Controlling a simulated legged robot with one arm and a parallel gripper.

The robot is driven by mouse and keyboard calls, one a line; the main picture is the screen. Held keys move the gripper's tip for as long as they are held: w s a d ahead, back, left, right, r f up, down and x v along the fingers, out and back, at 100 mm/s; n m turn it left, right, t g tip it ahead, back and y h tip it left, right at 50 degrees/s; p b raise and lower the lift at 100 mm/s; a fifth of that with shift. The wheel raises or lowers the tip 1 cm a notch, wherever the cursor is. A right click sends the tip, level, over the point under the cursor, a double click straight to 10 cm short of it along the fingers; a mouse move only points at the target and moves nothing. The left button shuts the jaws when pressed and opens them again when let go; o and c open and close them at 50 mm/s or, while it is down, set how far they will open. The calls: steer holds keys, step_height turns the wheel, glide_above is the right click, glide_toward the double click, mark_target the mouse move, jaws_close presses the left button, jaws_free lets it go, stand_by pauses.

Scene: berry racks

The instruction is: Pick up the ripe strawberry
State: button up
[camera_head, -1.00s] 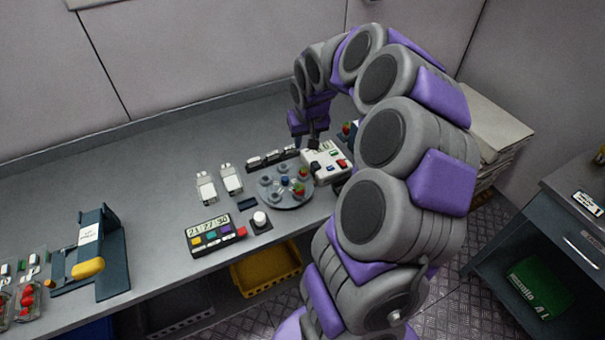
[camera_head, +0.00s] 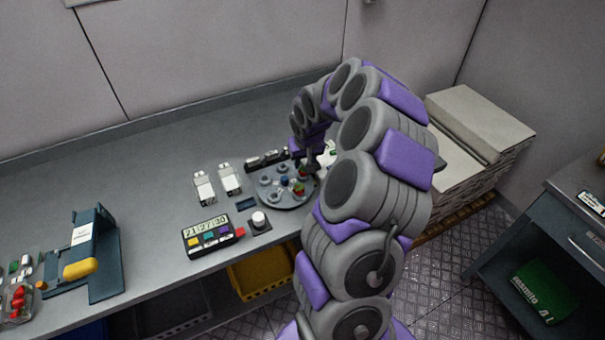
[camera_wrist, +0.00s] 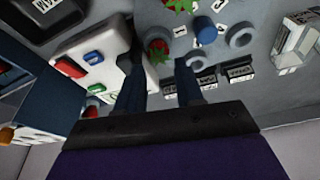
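My gripper (camera_wrist: 160,62) is open. Its two dark fingers reach over the edge of a grey round plate with several cups. A red strawberry with green leaves (camera_wrist: 158,48) sits on the plate just past and between the fingertips, apart from them. A second red strawberry (camera_wrist: 180,4) is farther in, cut by the top edge of the wrist view. In the head view my gripper (camera_head: 311,165) hangs over the right side of the plate (camera_head: 268,203). One strawberry (camera_head: 299,189) shows there; the arm partly hides that area. I cannot tell which berry is riper.
A white box with red, blue and green buttons (camera_wrist: 112,60) stands close beside the left finger. Black numbered blocks (camera_wrist: 240,70) lie right of the fingers. A clock panel (camera_head: 206,237) and a round white knob (camera_head: 259,219) are in front of the plate.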

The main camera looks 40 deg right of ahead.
mark_target(303, 169)
steer(key=b+x, duration=0.1)
steer(key=x, duration=0.3)
steer(key=shift+d+f, duration=0.15)
steer(key=shift+f, duration=0.15)
steer(key=shift+s+r, duration=0.1)
steer(key=shift+c, duration=1)
steer(key=shift+r, duration=0.15)
